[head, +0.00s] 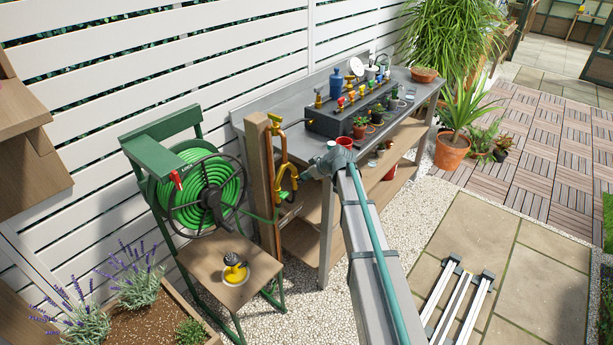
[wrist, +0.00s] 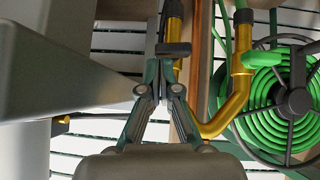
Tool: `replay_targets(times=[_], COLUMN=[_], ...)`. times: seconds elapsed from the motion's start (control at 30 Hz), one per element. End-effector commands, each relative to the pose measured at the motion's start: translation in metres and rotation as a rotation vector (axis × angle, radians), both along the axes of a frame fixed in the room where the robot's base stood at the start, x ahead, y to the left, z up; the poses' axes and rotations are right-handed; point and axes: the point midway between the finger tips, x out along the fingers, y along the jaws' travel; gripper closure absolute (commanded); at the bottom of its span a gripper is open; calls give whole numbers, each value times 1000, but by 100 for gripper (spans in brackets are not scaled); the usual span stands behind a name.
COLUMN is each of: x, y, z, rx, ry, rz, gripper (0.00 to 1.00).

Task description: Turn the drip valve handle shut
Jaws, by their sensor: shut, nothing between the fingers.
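My gripper (wrist: 160,84) is shut and empty in the wrist view, with its fingertips together beside a bent brass pipe (wrist: 237,92). A short dark handle-like piece (wrist: 174,49) lies just beyond the tips; whether they touch it I cannot tell. A second dark piece (wrist: 243,17) sits at the top of the brass pipe. No label shows which is the drip valve handle.
A green hose reel (head: 207,190) stands left of the post, also in the wrist view (wrist: 262,118). A grey bench (head: 285,88) behind carries a dark box (head: 322,122) with several coloured valves and pots. A yellow-and-black item (head: 235,268) sits on a wooden shelf (head: 222,290).

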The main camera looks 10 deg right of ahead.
Motion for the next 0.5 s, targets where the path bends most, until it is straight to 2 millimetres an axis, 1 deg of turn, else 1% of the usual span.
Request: replay_targets(times=[0.2, 0.37, 0.5], x=[0, 0, -5], y=[0, 0, -3], z=[10, 14, 19], rx=[-1, 0, 0], ry=[0, 0, 0], rz=[1, 0, 0], gripper=[100, 100, 100])
